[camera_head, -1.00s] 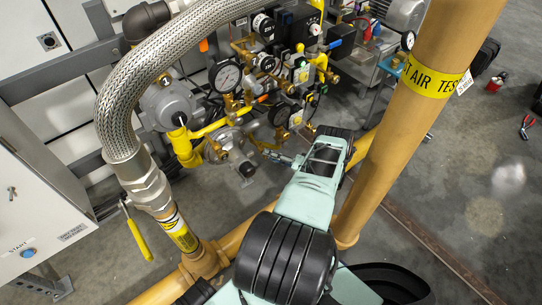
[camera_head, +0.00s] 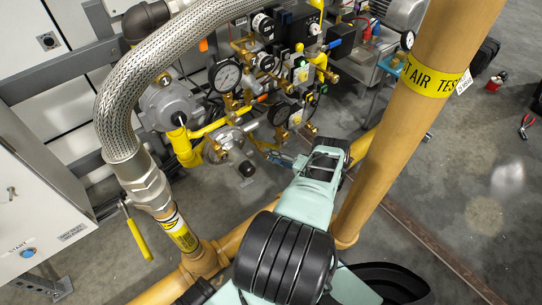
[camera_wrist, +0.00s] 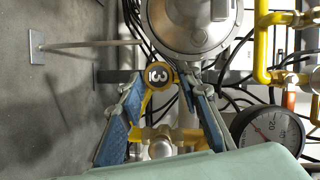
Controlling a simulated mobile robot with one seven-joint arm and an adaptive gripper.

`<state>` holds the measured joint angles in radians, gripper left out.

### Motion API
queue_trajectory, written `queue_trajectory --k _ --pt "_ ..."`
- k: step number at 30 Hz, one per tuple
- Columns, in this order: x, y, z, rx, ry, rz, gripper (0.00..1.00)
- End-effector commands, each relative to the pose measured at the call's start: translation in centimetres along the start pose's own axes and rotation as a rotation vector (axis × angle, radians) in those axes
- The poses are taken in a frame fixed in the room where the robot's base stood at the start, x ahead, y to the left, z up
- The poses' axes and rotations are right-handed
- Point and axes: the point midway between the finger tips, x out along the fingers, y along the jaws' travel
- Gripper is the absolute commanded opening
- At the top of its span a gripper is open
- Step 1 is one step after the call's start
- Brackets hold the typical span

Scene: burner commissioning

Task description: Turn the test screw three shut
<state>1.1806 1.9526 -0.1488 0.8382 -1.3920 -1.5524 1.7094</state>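A round brass-coloured disc marked 3 (camera_wrist: 158,74), apparently test screw three, shows in the upper middle of the wrist view. My gripper (camera_wrist: 161,82) has two blue-padded fingers spread apart, with the tips on either side of this disc. Gaps seem to show beside the disc, and I cannot tell whether a tip touches it. A yellow and brass fitting (camera_wrist: 160,135) lies between the fingers, lower in the view. In the head view my gripper (camera_head: 279,159) reaches into the lower right of the valve assembly. The screw cannot be made out there.
A silver round housing (camera_wrist: 190,25) is just above the disc in the wrist view. A pressure gauge (camera_wrist: 268,130) and yellow pipe (camera_wrist: 262,45) stand at right. In the head view, a braided hose (camera_head: 118,95) and thick tan pipe (camera_head: 400,120) flank my arm.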

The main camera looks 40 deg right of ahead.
Motion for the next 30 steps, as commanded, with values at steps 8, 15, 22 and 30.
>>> queue_trajectory --k 8,15,22,30 --pt "0.0 0.0 0.0 -0.001 0.0 0.0 0.43" --pt "-0.1 -0.6 -0.2 -0.002 -0.001 0.001 0.43" --pt "-0.3 -3.1 -0.8 -0.002 0.0 -0.001 0.43" --pt "-0.7 -7.2 -2.0 -0.005 0.003 -0.006 0.68"
